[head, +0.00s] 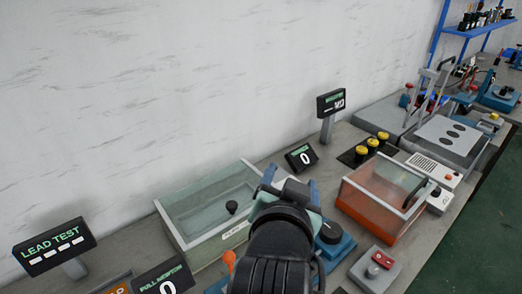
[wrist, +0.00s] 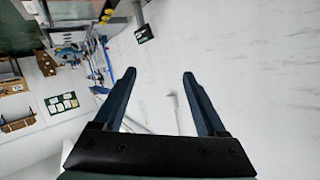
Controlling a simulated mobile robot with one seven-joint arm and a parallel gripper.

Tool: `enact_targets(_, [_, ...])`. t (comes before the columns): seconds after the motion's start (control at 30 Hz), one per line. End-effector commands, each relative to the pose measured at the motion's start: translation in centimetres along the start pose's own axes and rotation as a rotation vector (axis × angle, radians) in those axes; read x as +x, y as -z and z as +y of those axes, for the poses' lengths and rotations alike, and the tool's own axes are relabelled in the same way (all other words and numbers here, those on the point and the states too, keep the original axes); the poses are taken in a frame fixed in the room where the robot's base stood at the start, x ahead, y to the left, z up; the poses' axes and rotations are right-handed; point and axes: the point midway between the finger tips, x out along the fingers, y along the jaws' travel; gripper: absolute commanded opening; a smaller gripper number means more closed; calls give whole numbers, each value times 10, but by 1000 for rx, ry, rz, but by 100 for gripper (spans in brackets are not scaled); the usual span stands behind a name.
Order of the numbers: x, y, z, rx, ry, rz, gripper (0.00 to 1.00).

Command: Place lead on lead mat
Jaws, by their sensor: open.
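My gripper (head: 291,184) is raised above the bench in the middle of the head view, in front of the clear-walled tank. In the wrist view my gripper (wrist: 159,73) shows two blue fingers spread apart with nothing between them; they point towards pale wall and distant room. I cannot make out a lead or a lead mat in either view. My arm hides part of the bench below the gripper.
A clear tank (head: 180,229) holds a small black knob-like piece (head: 231,207). An orange clear-sided box (head: 372,212) stands to the right. Signs include LEAD TEST (head: 54,246) and a zero display (head: 301,157). Yellow buttons (head: 372,143) and a red-button box (head: 375,268) sit on the bench.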

Motion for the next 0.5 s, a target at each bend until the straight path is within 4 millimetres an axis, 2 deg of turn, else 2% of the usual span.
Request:
enact_targets(0.03, [-16,48,-24,-34,82,148,74])
enact_targets(0.1, [-46,106,-53,-86,177,347,74])
enact_targets(0.17, [-79,149,-72,-124,241,514,74])
enact_targets(0.2, [-102,174,-82,-146,276,618,74])
enact_targets(0.3, [-157,219,-100,-187,335,843,74])
enact_targets(0.33, [-172,228,-103,-197,346,897,74])
enact_targets(0.4, [-199,244,-108,-210,365,998,74])
enact_targets(0.5, [-222,254,-111,-221,376,1078,74])
